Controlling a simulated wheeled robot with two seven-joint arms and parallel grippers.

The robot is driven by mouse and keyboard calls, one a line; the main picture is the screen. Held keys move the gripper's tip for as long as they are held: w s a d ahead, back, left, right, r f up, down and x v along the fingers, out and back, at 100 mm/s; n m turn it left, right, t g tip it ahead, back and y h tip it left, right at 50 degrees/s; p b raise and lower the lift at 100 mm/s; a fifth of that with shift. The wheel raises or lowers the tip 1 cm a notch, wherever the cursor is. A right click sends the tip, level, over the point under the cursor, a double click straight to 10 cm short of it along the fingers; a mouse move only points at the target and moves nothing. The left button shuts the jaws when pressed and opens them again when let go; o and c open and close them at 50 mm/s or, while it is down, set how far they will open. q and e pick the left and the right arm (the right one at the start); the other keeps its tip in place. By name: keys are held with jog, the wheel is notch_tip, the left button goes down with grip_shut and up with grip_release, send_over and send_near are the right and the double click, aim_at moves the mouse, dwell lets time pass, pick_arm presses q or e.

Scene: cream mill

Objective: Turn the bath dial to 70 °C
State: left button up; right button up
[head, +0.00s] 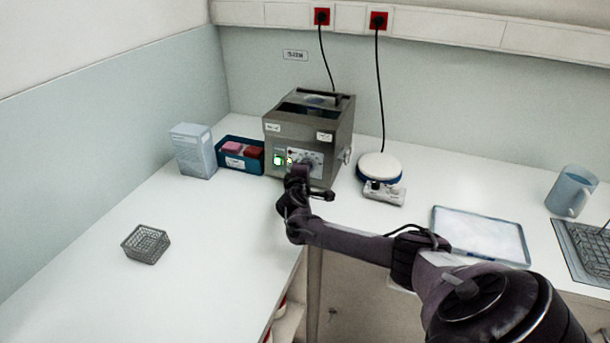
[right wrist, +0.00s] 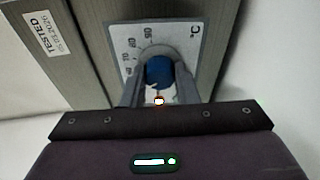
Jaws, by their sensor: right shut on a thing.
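The water bath (head: 340,130) is a grey box on the white counter at the back, with a control panel on its front. In the right wrist view the bath dial (right wrist: 159,72) is a blue knob on a pale scale plate (right wrist: 190,38) marked °C and numbers. My right gripper (right wrist: 158,88) is shut on the dial, one finger on each side. In the head view my right gripper (head: 300,172) is at the bath's front and hides part of the panel. The dial's pointer reading cannot be told. My left gripper is not in view.
A blue box with pink and red items (head: 227,166) and a pale carton (head: 185,158) stand left of the bath. A hotplate (head: 378,170) stands right. The left counter is mostly clear.

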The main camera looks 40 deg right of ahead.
jog(key=m+b, duration=0.2)
jog(key=f+m+h+b, duration=0.1)
jog(key=m, duration=0.2)
jog(key=shift+m+b, duration=0.3)
jog(key=shift+b, duration=0.1)
jog(key=shift+r+m+h+b, duration=0.15)
jog(key=shift+m+b, duration=0.55)
jog(key=shift+m, duration=0.35)
jog(key=shift+r+m+h+b, duration=0.15)
jog(key=shift+m+b, duration=0.55)
jog(key=shift+m, duration=0.35)
jog(key=shift+f, duration=0.1)
jog(key=o, duration=1)
jog(key=v, duration=0.8)
jog(key=shift+b, duration=0.3)
